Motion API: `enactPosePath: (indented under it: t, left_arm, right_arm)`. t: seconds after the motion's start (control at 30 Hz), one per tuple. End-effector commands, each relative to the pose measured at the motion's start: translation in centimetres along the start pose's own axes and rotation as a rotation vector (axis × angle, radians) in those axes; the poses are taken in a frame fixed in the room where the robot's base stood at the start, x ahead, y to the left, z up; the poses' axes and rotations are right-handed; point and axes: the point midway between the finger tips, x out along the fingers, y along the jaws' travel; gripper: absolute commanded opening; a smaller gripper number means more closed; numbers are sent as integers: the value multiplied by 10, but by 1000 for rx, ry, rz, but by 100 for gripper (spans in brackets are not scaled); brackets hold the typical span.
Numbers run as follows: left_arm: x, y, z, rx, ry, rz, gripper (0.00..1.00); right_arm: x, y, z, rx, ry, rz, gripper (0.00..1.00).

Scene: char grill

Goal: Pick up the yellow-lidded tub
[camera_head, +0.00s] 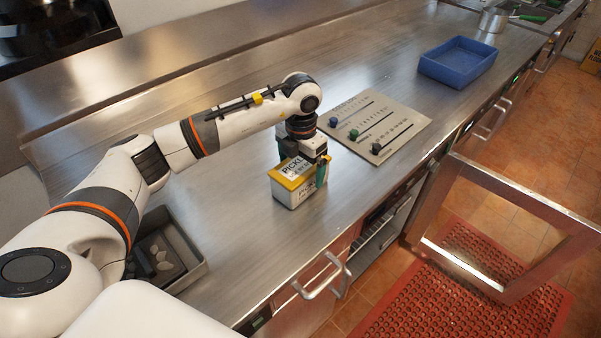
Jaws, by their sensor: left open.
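The yellow-lidded tub (290,189) stands upright on the steel counter, near its front edge. It has white sides, a yellow lid and a label on top that reads "PICKLE". My left gripper (304,170) reaches down over the tub from above, with its jaws open. One greenish finger shows at the tub's right side. The other finger is mostly hidden behind the wrist and tub, so I cannot tell whether either finger touches it. My right gripper is not in view.
A blue bin (458,78) stands farther right. A grey tray (196,262) with pale pieces sits at lower left. The counter (225,205) is clear left of the tub. A metal-framed door (446,190) stands open in front.

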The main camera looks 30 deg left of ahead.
Motion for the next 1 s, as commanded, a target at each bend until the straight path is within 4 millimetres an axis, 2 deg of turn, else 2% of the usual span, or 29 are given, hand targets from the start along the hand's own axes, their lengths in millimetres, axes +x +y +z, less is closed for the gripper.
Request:
enactPosePath:
  t: [0.03, 0.1, 0.23, 0.5, 0.57, 0.9, 0.93, 1.0]
  left_arm:
    - [5, 0, 1, -1, -7, 2, 96]
    - [17, -1, 1, -2, -7, 1, 96]
    - [33, -1, 0, 0, -3, 1, 96]
    - [38, -1, 0, 0, -1, 0, 96]
    - [38, -1, 0, 0, -1, 0, 88]
    - [38, -1, 0, 0, -1, 0, 33]
    - [38, -1, 0, 0, -1, 0, 28]
    - [36, -1, -1, 0, 2, 0, 28]
  right_arm:
    - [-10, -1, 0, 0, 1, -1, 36]
    - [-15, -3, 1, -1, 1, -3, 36]
    - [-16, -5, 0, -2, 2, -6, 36]
    - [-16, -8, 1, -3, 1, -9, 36]
    - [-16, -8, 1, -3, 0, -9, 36]
    - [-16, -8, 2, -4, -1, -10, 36]
    - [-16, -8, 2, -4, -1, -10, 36]
    - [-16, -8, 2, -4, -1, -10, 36]
